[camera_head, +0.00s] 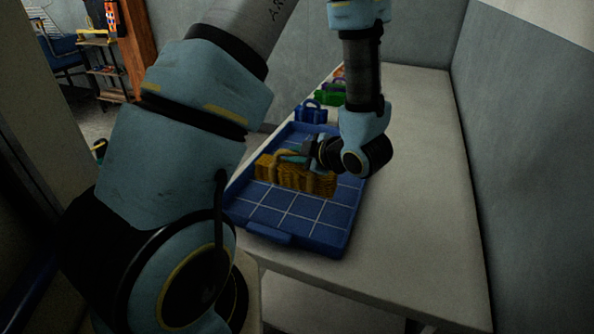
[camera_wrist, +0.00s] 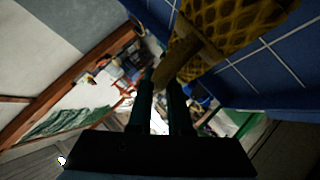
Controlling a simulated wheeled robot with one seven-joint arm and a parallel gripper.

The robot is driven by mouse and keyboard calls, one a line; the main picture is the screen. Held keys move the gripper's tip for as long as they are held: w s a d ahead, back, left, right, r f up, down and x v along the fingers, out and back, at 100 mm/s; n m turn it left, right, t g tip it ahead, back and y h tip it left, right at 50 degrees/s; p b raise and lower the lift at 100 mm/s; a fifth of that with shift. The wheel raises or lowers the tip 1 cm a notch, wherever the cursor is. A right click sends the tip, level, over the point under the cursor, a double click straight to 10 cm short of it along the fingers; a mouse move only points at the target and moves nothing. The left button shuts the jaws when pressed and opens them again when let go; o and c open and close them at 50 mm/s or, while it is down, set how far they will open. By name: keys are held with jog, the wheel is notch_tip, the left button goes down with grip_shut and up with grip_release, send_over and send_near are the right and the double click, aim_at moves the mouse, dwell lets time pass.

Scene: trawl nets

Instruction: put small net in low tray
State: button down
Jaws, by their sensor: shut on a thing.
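The small net (camera_head: 305,180) is a yellow-brown bundle of mesh over the middle of the blue low tray (camera_head: 328,235). I cannot tell whether it rests on the tray floor or hangs just above it. My gripper (camera_head: 296,158) reaches in from the right and is shut on the net's upper part. In the wrist view, my gripper's dark fingers (camera_wrist: 168,100) close at a brown tab of the net (camera_wrist: 225,22). The tray's blue gridded floor (camera_wrist: 275,50) shows beside it. My fingers partly hide the net in the head view.
The tray lies on a pale table (camera_head: 415,200) against grey walls. A blue handled case (camera_head: 311,113) and a green one (camera_head: 331,96) stand behind the tray. The table right of the tray is clear. A shelf (camera_head: 105,75) stands far left.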

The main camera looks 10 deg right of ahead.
aim_at(301, 172)
jog(key=shift+f+p, duration=0.35)
jog(key=shift+f, duration=2.1)
jog(key=shift+f, duration=0.2)
jog(key=c, duration=0.8)
grip_release()
jog(key=shift+c, duration=0.2)
jog(key=shift+r, duration=0.1)
